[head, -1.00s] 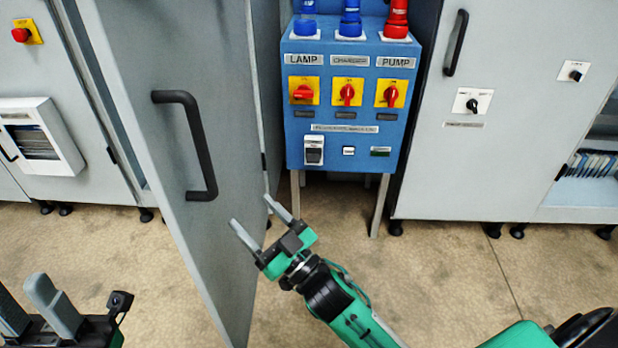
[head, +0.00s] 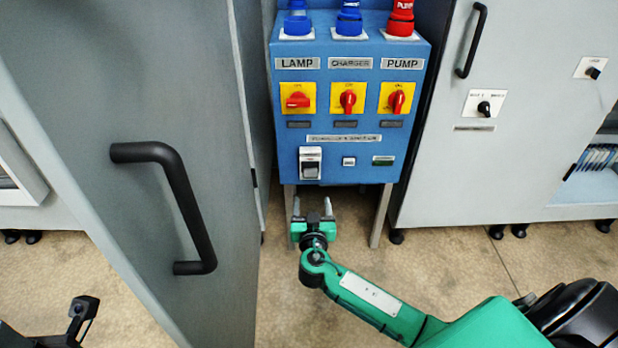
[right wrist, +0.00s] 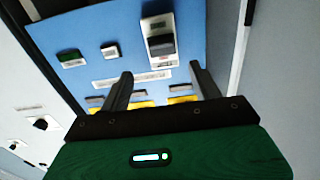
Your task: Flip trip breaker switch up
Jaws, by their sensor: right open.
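The trip breaker switch (head: 310,163) is a white block with a dark toggle at the lower left of the blue panel (head: 345,110). In the head view its dark part shows at the lower half of the block. In the right wrist view the breaker (right wrist: 159,38) appears upside down beyond the fingers. My right gripper (head: 312,207) is open and empty, just below the panel's bottom edge in the head view, its fingers pointing at the panel. In the right wrist view the gripper (right wrist: 161,74) has nothing between its fingertips and appears apart from the breaker.
A grey cabinet door with a black handle (head: 180,200) stands open at the left, close to my right arm. Red rotary switches (head: 348,99) sit above the breaker. A grey cabinet (head: 430,170) stands right of the panel. Bare floor (head: 440,270) lies in front.

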